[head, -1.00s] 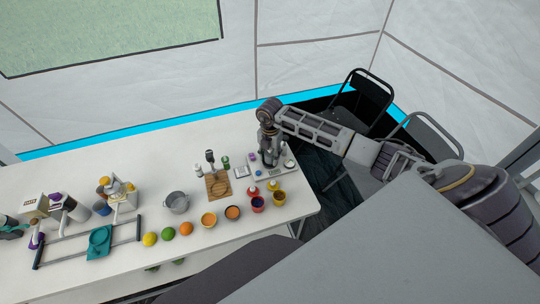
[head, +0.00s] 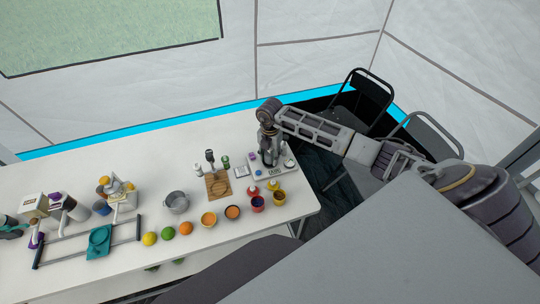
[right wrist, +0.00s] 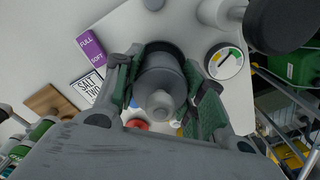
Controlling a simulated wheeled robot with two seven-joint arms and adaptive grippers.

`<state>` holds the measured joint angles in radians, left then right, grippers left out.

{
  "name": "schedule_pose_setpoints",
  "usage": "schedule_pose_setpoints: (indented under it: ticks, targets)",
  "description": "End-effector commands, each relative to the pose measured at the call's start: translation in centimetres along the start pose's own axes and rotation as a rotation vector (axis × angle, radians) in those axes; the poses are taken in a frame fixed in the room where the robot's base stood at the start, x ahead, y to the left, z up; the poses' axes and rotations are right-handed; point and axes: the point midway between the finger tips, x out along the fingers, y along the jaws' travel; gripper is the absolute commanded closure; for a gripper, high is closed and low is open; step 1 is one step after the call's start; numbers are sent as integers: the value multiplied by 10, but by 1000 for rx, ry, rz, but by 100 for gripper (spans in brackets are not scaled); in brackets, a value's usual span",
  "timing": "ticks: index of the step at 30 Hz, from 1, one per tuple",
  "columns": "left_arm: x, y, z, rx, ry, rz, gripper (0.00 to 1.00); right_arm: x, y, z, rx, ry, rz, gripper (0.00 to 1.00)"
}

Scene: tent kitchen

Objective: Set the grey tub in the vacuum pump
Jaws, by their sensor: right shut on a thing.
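The grey tub (right wrist: 160,80) is between the green-padded fingers of my right gripper (right wrist: 168,100) in the right wrist view. It is a round grey body with a pale knob toward the camera. Behind it is a dark round ring on the vacuum pump; whether the tub touches it, I cannot tell. The pump (right wrist: 238,108) is a pale base with a dial. In the head view my right gripper (head: 268,158) is over the pump (head: 285,172) and hides most of the tub. Part of my left gripper (head: 10,226) seems to show at the left edge.
A grey pot (head: 176,202) and several fruits are left of these. Black chairs (head: 365,95) stand beyond the table's right end.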

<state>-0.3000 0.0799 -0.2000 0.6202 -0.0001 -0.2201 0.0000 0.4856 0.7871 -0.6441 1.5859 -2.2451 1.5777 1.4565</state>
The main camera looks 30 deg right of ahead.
Motion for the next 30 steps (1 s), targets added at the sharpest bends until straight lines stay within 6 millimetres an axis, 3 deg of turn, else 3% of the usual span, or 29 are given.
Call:
schedule_pose_setpoints:
  ticks: [30]
  targets:
    - [8,0,1,0,0,0,60,12,0,0,0,0,1,73]
